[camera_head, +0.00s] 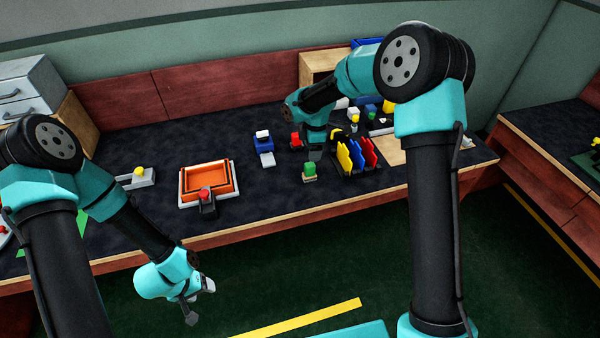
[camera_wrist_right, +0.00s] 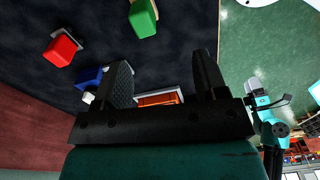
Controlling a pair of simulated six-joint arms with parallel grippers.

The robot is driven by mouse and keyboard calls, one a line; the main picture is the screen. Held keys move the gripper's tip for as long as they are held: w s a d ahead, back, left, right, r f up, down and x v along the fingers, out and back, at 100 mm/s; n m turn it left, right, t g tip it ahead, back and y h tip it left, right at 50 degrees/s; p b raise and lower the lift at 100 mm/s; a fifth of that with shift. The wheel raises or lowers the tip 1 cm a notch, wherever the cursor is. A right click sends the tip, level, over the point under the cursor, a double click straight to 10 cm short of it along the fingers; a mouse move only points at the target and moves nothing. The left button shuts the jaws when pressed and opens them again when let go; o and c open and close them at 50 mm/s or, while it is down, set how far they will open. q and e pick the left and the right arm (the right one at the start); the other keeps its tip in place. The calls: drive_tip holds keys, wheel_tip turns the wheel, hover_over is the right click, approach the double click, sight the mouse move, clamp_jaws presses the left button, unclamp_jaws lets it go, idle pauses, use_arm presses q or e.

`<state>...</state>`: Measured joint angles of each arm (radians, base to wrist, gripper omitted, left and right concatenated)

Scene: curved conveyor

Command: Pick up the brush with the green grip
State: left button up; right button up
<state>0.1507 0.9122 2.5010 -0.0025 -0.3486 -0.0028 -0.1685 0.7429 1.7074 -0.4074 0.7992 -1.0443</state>
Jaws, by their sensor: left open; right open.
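The brush with the green grip (camera_head: 309,170) stands on the dark table near its front edge. Its green block also shows at the top of the right wrist view (camera_wrist_right: 143,18); its lower end is partly cut off there. My right gripper (camera_head: 314,152) is just behind and above it, apart from it. In the wrist view the right gripper's jaws (camera_wrist_right: 163,75) are apart with nothing held between them. My left gripper (camera_head: 197,305) hangs open and empty in front of the table, over the green floor.
A red-topped piece (camera_head: 296,139) and a blue one (camera_head: 263,142) stand behind and left of the green grip. A rack with yellow, blue and red panels (camera_head: 357,155) stands close on its right. An orange tray (camera_head: 227,181) lies farther left. Dark table between is clear.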

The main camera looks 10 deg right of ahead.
sight(310, 171)
drive_tip(key=shift+n+h, duration=0.3)
drive_tip(key=shift+n, duration=0.5)
drive_tip(key=w+r, duration=0.1)
drive_tip(key=r, duration=0.1)
drive_tip(key=w+r, duration=0.1)
drive_tip(key=shift+w+a+r, duration=0.1)
drive_tip(key=shift+a+r, duration=0.1)
drive_tip(key=shift+r, duration=0.2)
wheel_tip(310, 171, down, 12)
drive_tip(key=shift+f, duration=0.15)
drive_tip(key=shift+d+f, duration=0.15)
drive_tip(key=shift+f, duration=2.45)
